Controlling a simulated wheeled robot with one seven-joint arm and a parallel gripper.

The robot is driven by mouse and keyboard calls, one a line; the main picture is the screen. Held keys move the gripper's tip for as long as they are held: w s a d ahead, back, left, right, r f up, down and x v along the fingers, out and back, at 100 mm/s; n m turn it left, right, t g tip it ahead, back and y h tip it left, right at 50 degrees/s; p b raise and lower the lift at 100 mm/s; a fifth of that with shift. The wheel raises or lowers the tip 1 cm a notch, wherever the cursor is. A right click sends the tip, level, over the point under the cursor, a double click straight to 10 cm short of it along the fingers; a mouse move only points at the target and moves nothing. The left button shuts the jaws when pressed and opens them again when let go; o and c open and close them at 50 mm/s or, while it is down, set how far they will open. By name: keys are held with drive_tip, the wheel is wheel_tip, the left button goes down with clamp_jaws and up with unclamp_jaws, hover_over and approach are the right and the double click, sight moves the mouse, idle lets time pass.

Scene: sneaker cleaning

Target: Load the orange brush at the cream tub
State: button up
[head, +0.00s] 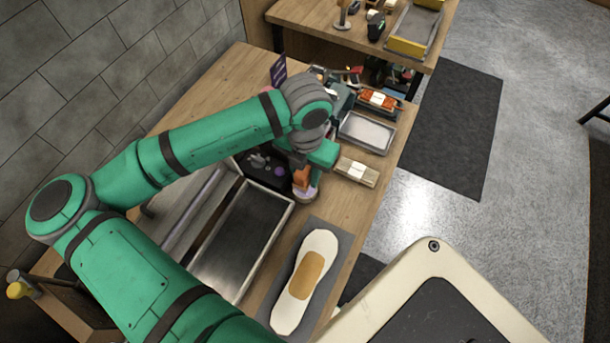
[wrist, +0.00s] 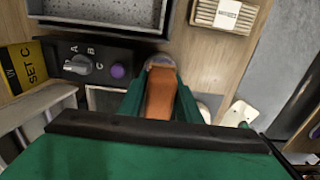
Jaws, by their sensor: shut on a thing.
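My gripper (head: 303,168) is shut on the orange brush (head: 302,180), which points down over the table beside the dark control box. In the wrist view the brush (wrist: 160,98) sits between the two green fingers. A pale round rim (wrist: 160,61) shows at the brush's far end, and a pale round base (head: 305,194) shows under it in the head view. I cannot tell whether this is the cream tub or the brush's own head. No other cream tub can be made out.
The control box (wrist: 118,65) has an A-B-C knob and a purple button. A metal basin (head: 241,235) lies left of the brush, a pale shoe-shaped piece (head: 291,305) on a grey mat (head: 344,243) in front. A labelled wooden block (head: 350,173) and metal tray (head: 366,132) stand right and behind.

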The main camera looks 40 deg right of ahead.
sight(305, 175)
drive_tip(key=shift+r, duration=1.95)
